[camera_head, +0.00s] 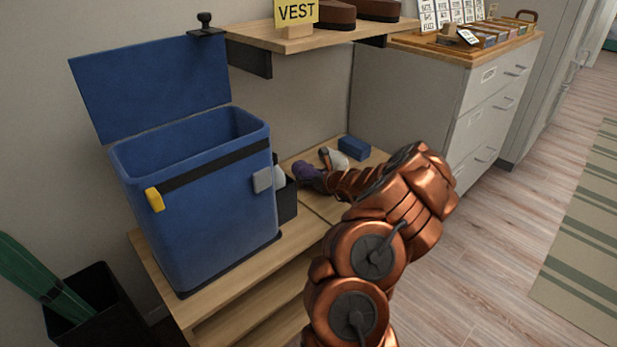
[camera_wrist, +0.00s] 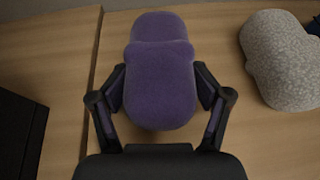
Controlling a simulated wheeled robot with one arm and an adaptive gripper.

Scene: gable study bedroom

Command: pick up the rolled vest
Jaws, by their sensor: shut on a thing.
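The rolled vest appears as a purple, soft-looking roll (camera_wrist: 162,75) in the middle of the wrist view, over the wooden bench top. My gripper (camera_wrist: 160,98) has a finger pressed on each side of it and is shut on it. In the head view the purple roll (camera_head: 309,171) shows small at the end of my copper arm, just right of the blue bin. My gripper is mostly hidden there behind my own arm. I cannot tell whether the roll is touching the wood or slightly above it.
A grey speckled roll (camera_wrist: 285,62) lies close to the right, with a blue block (camera_head: 354,147) behind it. A black box (camera_wrist: 15,130) stands to the left, beside the open blue bin (camera_head: 205,215). A shelf with a "VEST" sign (camera_head: 296,12) hangs above. White drawers (camera_head: 490,105) stand at right.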

